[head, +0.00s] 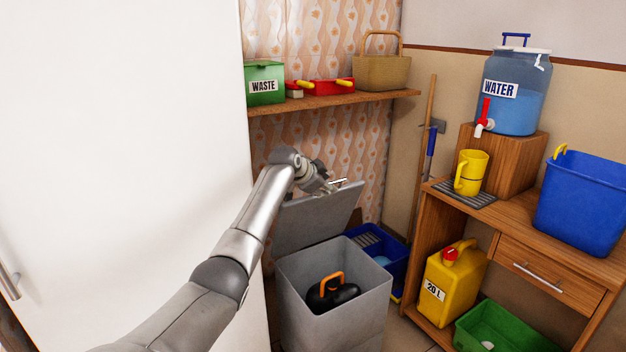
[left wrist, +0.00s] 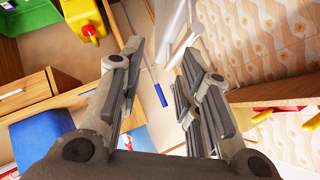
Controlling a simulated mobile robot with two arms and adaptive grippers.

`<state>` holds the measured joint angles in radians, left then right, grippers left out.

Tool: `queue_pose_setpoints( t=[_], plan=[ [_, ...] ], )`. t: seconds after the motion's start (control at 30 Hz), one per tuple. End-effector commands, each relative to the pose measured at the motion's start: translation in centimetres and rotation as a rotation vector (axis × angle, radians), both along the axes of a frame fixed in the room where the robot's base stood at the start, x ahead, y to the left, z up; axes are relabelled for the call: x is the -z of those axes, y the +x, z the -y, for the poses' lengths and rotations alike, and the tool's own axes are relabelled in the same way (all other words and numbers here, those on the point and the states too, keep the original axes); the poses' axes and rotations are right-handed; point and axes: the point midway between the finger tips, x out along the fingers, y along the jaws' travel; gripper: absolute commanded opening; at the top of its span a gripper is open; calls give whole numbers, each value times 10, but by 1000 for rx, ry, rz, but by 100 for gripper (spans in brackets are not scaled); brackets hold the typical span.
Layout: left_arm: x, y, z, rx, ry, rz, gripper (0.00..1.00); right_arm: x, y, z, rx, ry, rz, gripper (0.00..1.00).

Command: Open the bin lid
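The grey bin (head: 333,290) stands on the floor beside the white cabinet door. Its lid (head: 318,222) is raised and tilted back, so the inside shows, with a dark object with an orange handle (head: 331,290) in it. My left gripper (head: 336,185) is at the upper edge of the lid, over its back side. In the left wrist view the fingers (left wrist: 163,52) stand apart, with a pale grey edge (left wrist: 176,22) just beyond the tips, seemingly part of the lid or bin. Whether they touch it I cannot tell. My right gripper is out of view.
A wooden shelf (head: 330,101) with a green waste box (head: 264,84) and a basket (head: 381,73) is above the lid. A blue tray (head: 385,255) lies behind the bin. A wooden desk (head: 515,215) stands right.

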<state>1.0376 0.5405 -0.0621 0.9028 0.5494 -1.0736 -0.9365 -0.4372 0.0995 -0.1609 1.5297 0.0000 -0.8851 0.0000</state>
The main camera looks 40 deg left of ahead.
Motion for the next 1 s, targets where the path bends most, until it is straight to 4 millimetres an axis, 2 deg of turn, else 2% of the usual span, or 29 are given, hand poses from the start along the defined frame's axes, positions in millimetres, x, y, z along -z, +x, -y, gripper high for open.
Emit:
queue_pose_setpoints(
  t=[0.53,0.7,1.0],
  plan=[
    [-37,-49,4,1,2,-1,32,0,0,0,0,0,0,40],
    [-41,-56,5,0,2,-2,32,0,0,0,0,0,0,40],
    [-42,-57,5,0,1,-2,32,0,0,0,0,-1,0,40]
  ],
)
